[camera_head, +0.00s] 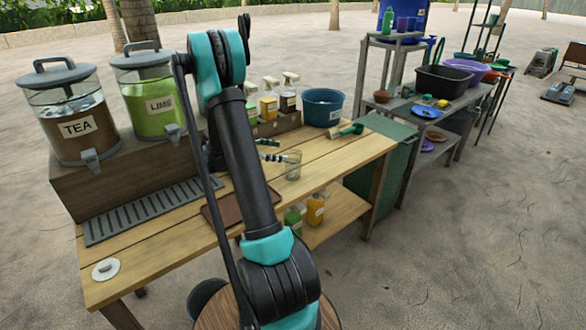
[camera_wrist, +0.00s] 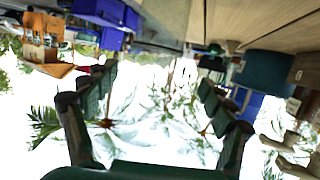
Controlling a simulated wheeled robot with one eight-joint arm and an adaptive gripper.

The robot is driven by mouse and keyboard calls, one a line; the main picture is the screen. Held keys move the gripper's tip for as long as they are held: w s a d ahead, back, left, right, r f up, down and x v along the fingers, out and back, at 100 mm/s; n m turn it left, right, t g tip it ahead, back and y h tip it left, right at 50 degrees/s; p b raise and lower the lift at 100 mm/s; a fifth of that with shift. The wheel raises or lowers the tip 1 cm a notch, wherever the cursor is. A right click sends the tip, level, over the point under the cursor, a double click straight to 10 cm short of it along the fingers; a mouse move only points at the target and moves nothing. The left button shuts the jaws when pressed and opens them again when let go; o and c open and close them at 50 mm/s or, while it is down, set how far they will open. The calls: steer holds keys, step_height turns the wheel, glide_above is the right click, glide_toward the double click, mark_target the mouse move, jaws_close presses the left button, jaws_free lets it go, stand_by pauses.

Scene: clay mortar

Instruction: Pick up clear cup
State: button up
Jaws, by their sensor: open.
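In the wrist view the two fingers of my gripper (camera_wrist: 158,88) are wide apart. That view looks upside down and very bright between the fingers, and I cannot make out the cup there for certain.
A tea dispenser (camera_head: 76,120) and a lime dispenser (camera_head: 150,100) stand on a raised ledge at left. A brown tray (camera_head: 214,212) lies nearer the front.

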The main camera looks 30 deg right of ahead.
mark_target(293, 154)
steer(key=shift+s+f+x, duration=0.1)
steer(key=shift+s+x, duration=0.05)
steer(key=shift+x, duration=1.35)
steer(key=shift+s+f+x, duration=0.1)
steer(key=shift+s+x, duration=0.05)
steer(key=shift+x, duration=1.35)
steer(key=shift+a, duration=0.15)
steer(key=c, duration=1.2)
